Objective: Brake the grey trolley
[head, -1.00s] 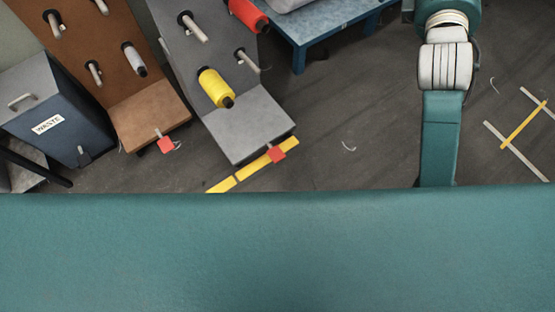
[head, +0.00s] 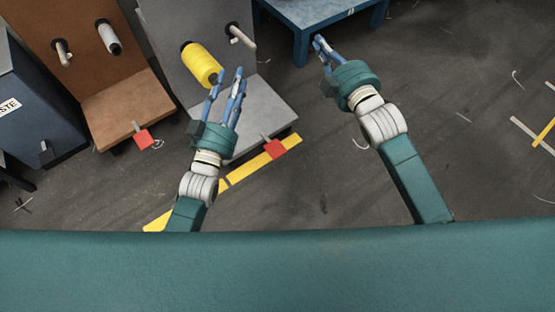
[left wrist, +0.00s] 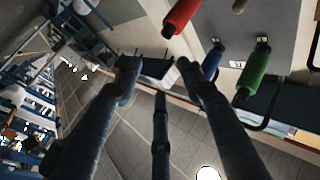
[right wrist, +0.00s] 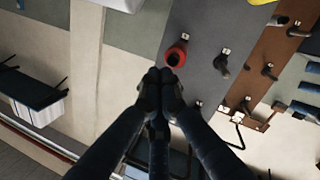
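The grey trolley (head: 262,112) stands left of centre in the head view, with an upright peg panel and a low base. A red pedal-like tab (head: 275,148) sticks out on a short stem from its base's front edge. A yellow spool (head: 201,64) sits on its panel. My left gripper (head: 227,78) appears over the trolley's base in the picture, fingers spread and empty; the left wrist view also shows them apart. My right gripper (head: 321,43) is right of the trolley, near the blue table; in the right wrist view its fingertips (right wrist: 160,82) meet with nothing visible between them.
A brown trolley (head: 125,103) with its own red tab (head: 144,139) stands left of the grey one. A blue waste bin (head: 52,115) is at far left. A blue table (head: 310,18) is at the back. Yellow floor tape (head: 240,170) runs by the grey base. Floor at right is open.

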